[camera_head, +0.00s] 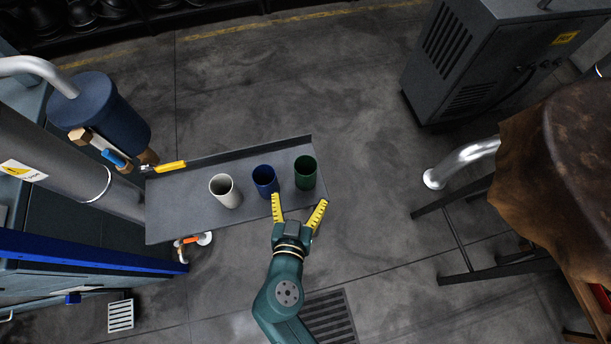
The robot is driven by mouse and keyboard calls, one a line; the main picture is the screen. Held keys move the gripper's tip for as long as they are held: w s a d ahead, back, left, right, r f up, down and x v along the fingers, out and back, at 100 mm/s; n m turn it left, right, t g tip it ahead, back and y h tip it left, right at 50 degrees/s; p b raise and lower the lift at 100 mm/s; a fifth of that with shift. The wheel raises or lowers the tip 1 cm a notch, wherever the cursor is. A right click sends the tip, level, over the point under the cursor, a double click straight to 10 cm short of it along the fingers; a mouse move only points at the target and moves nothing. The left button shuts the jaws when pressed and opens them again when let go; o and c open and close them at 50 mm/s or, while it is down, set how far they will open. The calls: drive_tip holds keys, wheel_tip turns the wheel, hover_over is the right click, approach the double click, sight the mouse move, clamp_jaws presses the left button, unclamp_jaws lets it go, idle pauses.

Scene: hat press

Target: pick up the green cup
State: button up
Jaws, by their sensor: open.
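The green cup (305,173) stands upright on a grey shelf (190,212), the rightmost of three cups in a row, close to the shelf's right end. My gripper (298,205) has yellow fingers spread apart and nothing between them. It is just below the green cup in the picture. The left fingertip is close to the blue cup's base, and the right fingertip is below and to the right of the green cup. Whether either finger touches a cup cannot be told from this view.
A blue cup (265,181) stands just left of the green one, and a white cup (225,190) farther left. The shelf has a raised back edge (240,152). A yellow-handled valve (169,167) and pipes are at its left. Open floor lies to the right.

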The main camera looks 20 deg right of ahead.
sight(307, 163)
drive_tip(key=b+x, duration=0.2)
drive_tip(key=x, duration=0.9)
drive_tip(key=shift+w+d, duration=0.2)
drive_tip(key=shift+s, duration=0.1)
drive_tip(key=shift+c, duration=0.2)
